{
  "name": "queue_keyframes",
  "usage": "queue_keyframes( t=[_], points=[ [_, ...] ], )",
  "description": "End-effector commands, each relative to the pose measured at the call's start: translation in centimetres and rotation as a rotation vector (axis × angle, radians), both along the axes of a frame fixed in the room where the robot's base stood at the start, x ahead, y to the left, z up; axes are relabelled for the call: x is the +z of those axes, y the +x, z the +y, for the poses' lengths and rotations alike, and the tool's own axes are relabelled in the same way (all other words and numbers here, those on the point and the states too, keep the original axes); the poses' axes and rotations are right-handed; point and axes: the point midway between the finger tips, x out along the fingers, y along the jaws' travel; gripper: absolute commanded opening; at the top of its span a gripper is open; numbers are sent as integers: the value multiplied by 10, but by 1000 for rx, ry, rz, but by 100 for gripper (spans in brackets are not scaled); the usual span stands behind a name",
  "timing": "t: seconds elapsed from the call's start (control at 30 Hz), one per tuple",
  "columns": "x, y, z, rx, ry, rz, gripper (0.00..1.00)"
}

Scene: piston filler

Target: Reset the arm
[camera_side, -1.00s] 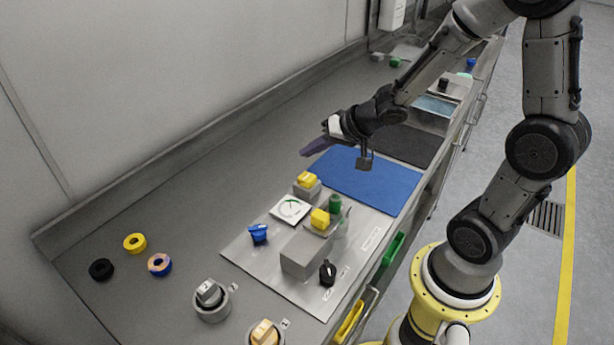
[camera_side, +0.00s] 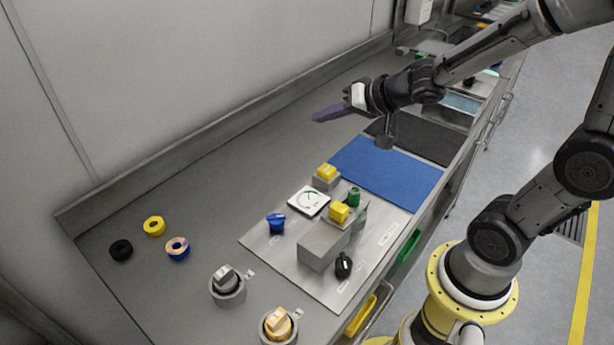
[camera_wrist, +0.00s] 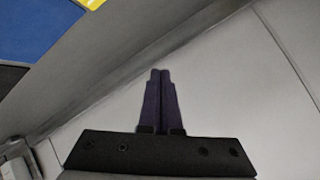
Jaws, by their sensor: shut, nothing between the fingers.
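My gripper (camera_side: 318,115) is above the far part of the bench, beyond the blue mat (camera_side: 385,172), pointing left toward the wall in the side view. Its dark purple fingers lie together and hold nothing; the wrist view shows them side by side with their tips meeting (camera_wrist: 160,75). My gripper touches nothing that I can see. The piston filler plate (camera_side: 290,250) lies on the near part of the bench, with a grey block (camera_side: 323,246), a dial (camera_side: 309,200), a blue knob (camera_side: 276,223), a black knob (camera_side: 343,265) and yellow blocks (camera_side: 339,212) on it.
Yellow (camera_side: 154,226), black (camera_side: 121,250) and pinkish-blue (camera_side: 177,249) rings lie at the left. Two round holders (camera_side: 228,290) stand at the front. The wall (camera_side: 200,90) runs behind the bench. A dark mat (camera_side: 425,138) lies beyond the blue one. The left bench surface is mostly clear.

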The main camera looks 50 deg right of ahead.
Motion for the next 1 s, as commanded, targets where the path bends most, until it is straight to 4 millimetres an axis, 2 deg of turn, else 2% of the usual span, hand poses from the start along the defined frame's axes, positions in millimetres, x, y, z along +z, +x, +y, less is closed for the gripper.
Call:
queue_keyframes(
  t=[0.03, 0.1, 0.23, 0.33, 0.4, 0.5, 0.6, 0.77, 1.0],
  points=[
    [30, -7, 2, -16, -39, -58, 0],
    [59, -24, -2, -51, -118, -92, 0],
    [83, -72, -8, -74, -249, -49, 0],
    [80, -111, -6, -27, -321, 44, 0],
    [71, -138, 1, 42, -357, 127, 0],
    [55, -171, 12, 169, -395, 242, 0],
    [38, -194, 23, 299, -422, 349, 0],
    [26, -213, 30, 436, -468, 430, 0],
    [26, -213, 29, 464, -496, 431, 0]
  ],
)
